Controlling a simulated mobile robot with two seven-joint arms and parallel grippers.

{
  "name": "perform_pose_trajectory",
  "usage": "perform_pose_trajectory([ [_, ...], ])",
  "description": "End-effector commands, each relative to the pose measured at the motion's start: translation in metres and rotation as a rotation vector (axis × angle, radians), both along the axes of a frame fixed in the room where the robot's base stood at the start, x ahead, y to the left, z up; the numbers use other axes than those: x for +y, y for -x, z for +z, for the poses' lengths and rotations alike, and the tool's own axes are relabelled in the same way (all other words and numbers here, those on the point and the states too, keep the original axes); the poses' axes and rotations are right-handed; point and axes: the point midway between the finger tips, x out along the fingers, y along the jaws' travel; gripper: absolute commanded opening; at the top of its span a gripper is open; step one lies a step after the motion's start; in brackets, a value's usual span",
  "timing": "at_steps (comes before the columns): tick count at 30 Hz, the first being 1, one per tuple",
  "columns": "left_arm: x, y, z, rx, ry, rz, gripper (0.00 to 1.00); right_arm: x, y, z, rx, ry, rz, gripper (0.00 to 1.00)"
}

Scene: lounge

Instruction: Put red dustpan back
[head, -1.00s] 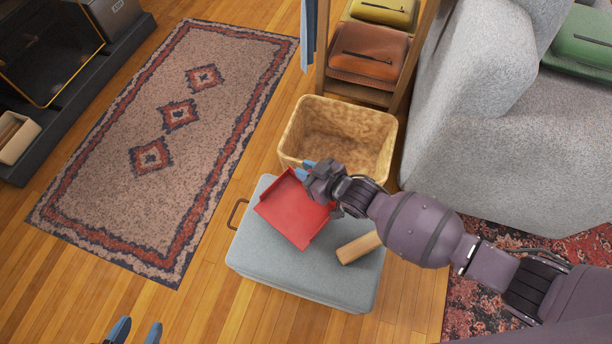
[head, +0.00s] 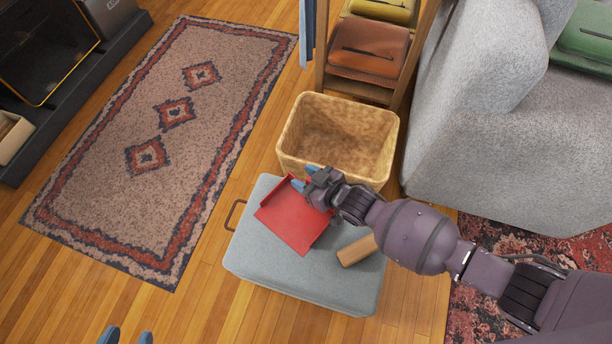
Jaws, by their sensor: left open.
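The red dustpan (head: 290,222) lies on top of a grey padded ottoman (head: 265,267). My right gripper (head: 304,178) is over the dustpan's upper end, near its raised red edge.
A woven basket (head: 292,135), empty, stands just behind the ottoman. A wooden cylinder (head: 357,250) lies on the ottoman beside the dustpan. A shelf with folded bags (head: 370,48) and a grey armchair (head: 480,130) stand behind. A patterned rug (head: 110,185) lies on the left.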

Motion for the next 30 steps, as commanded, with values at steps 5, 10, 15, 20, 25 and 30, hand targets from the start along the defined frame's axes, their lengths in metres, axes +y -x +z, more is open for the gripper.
perform_pose_trajectory([
  [5,0.000,0.000,0.000,0.000,0.000,0.000,0.43,0.000,0.000,0.000,0.000,0.000,0.000,0.44],
  [10,0.000,-0.001,0.003,-0.003,-0.002,-0.001,0.43,0.000,-0.001,0.006,-0.003,0.000,0.001,0.44],
  [15,-0.001,-0.003,0.007,0.007,-0.012,-0.004,0.43,-0.013,0.010,0.015,-0.005,0.002,0.000,0.44],
  [20,-0.004,-0.001,0.005,0.060,-0.029,-0.018,0.43,-0.032,0.028,0.028,-0.010,0.001,0.000,0.44],
  [25,-0.005,-0.002,0.007,0.092,-0.048,-0.028,0.43,-0.052,0.049,0.040,-0.008,0.002,0.000,0.44],
  [30,-0.005,-0.001,0.008,0.115,-0.057,-0.031,0.43,-0.068,0.066,0.047,-0.006,0.000,0.000,0.44],
])
